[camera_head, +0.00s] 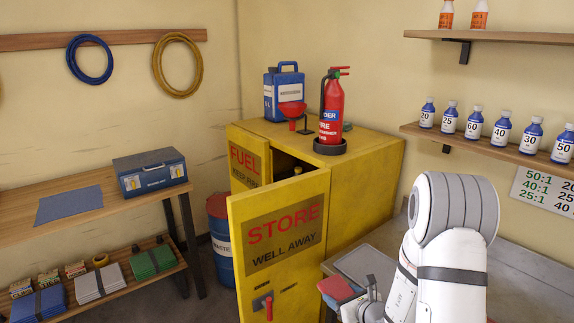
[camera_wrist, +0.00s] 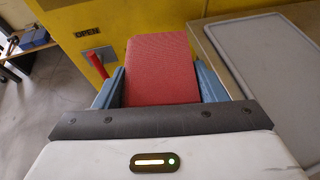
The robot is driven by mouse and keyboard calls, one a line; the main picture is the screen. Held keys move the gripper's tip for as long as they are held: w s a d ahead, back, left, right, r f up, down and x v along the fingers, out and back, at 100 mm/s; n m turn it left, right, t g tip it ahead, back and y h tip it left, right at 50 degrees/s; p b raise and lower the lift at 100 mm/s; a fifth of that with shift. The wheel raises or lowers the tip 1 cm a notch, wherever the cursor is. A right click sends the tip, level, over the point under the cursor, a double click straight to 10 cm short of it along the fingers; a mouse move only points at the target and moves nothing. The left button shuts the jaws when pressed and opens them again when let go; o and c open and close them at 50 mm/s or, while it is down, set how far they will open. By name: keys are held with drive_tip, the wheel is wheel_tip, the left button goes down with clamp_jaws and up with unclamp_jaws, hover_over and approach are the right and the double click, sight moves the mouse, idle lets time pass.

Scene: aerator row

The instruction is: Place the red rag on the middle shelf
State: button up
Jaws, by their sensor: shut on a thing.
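The red rag (camera_wrist: 161,68) is a folded, flat block held between the two blue fingers of my gripper (camera_wrist: 161,88). In the head view the rag (camera_head: 336,287) shows low down beside the yellow cabinet, with my gripper (camera_head: 346,299) partly hidden behind my arm. The gripper is shut on the rag and holds it near the front edge of the grey-topped bench.
The STORE door (camera_head: 286,278) stands out toward my arm. A grey tray (camera_head: 366,268) lies on the bench. A fire extinguisher (camera_head: 332,108) and blue can (camera_head: 284,94) stand on the cabinet. Wall shelves (camera_head: 492,148) at right hold bottles. A blue drum (camera_head: 222,247) stands left.

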sight(339, 290)
drive_tip(key=shift+m+t+h, duration=0.3)
drive_tip(key=shift+m+h, duration=0.5)
drive_tip(key=shift+m, duration=0.1)
drive_tip(key=r, duration=0.6)
drive_tip(key=w+r, duration=0.1)
drive_tip(key=r, duration=0.2)
drive_tip(key=shift+w, duration=0.1)
drive_tip(key=shift+a, duration=0.2)
drive_tip(key=shift+a, duration=0.1)
